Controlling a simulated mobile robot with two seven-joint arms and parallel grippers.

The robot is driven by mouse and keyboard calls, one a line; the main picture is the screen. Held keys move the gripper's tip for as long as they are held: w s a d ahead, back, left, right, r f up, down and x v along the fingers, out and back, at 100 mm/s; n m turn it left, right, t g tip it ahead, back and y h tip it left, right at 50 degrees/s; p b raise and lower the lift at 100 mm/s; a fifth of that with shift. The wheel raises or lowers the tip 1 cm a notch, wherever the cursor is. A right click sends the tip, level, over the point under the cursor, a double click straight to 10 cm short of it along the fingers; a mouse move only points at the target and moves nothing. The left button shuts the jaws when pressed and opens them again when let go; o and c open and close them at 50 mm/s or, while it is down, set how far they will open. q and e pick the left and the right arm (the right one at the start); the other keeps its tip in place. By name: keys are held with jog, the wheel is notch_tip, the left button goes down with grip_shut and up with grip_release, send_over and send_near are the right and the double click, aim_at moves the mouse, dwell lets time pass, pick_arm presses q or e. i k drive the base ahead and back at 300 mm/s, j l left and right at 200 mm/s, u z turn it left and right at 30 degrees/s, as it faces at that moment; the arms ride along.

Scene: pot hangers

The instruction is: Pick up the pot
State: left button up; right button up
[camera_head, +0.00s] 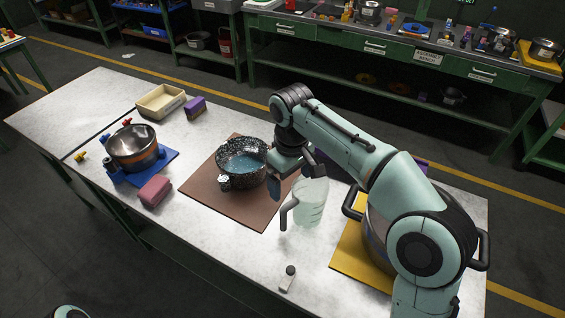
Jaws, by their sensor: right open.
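A black speckled pot (241,163) with a blue inside stands upright on a brown mat (205,184) in the middle of the table. My right gripper (287,180) is open and empty, pointing down close to the pot's right side. It hides part of that side, so I cannot tell whether it touches the pot. Only a small piece of my left arm shows at the bottom left edge; its gripper is out of view.
A clear pitcher (312,203) stands just right of my right gripper. A steel pot (133,148) is on a blue mat; a large pot (376,238) is partly behind my right arm. A pink sponge (155,191) and cream tray (161,101) lie left. The table's left end is clear.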

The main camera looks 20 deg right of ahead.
aim_at(241, 161)
jog(key=k+j, duration=0.65)
jog(key=k, duration=0.25)
